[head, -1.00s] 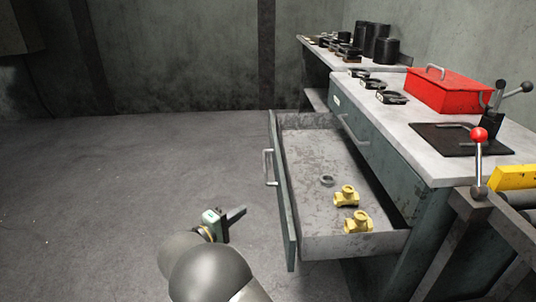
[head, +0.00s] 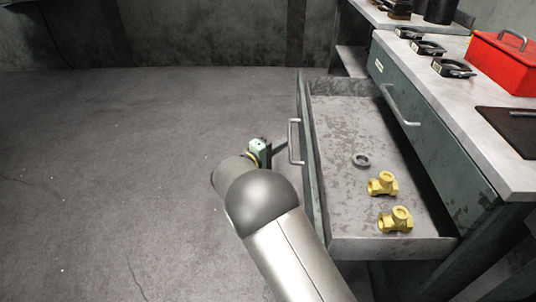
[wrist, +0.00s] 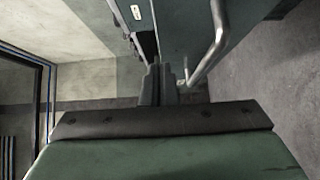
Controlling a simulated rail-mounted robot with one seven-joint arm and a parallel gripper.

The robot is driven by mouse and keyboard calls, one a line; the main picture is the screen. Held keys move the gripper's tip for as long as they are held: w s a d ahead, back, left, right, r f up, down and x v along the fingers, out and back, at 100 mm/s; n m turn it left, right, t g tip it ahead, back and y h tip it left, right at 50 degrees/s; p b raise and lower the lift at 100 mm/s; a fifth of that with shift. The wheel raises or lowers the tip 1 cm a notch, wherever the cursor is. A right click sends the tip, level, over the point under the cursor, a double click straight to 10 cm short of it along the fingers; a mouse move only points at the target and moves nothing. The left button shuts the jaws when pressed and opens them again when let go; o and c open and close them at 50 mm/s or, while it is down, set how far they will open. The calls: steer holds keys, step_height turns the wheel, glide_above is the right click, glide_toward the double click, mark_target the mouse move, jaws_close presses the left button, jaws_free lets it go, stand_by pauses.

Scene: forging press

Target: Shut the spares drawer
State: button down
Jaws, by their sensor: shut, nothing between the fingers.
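The spares drawer (head: 385,247) stands pulled out from the grey-green bench. Its front panel (head: 313,180) faces left and carries a silver bar handle (head: 293,141). My gripper (head: 282,145) is outside the drawer, just left of the handle, fingers shut and pointing toward the front panel. In the wrist view my shut fingers (wrist: 161,84) are beside a silver bar handle (wrist: 207,52) on a green panel (wrist: 188,22). I cannot tell whether they touch it.
A second closed drawer with a silver handle (head: 399,106) is in the bench front. The worktop (head: 440,100) holds black clamps (head: 428,48), a red toolbox (head: 510,62) and a dark mat (head: 510,128). The floor (head: 110,180) left of the drawer is clear.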

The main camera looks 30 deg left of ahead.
steer(key=shift+w+d+b, duration=0.2)
steer(key=shift+w+d, duration=0.55)
steer(key=shift+d, duration=0.25)
steer(key=shift+w+d+b, duration=0.2)
steer(key=shift+w+d, duration=0.5)
steer(key=shift+d, duration=0.3)
steer(key=shift+d, duration=0.1)
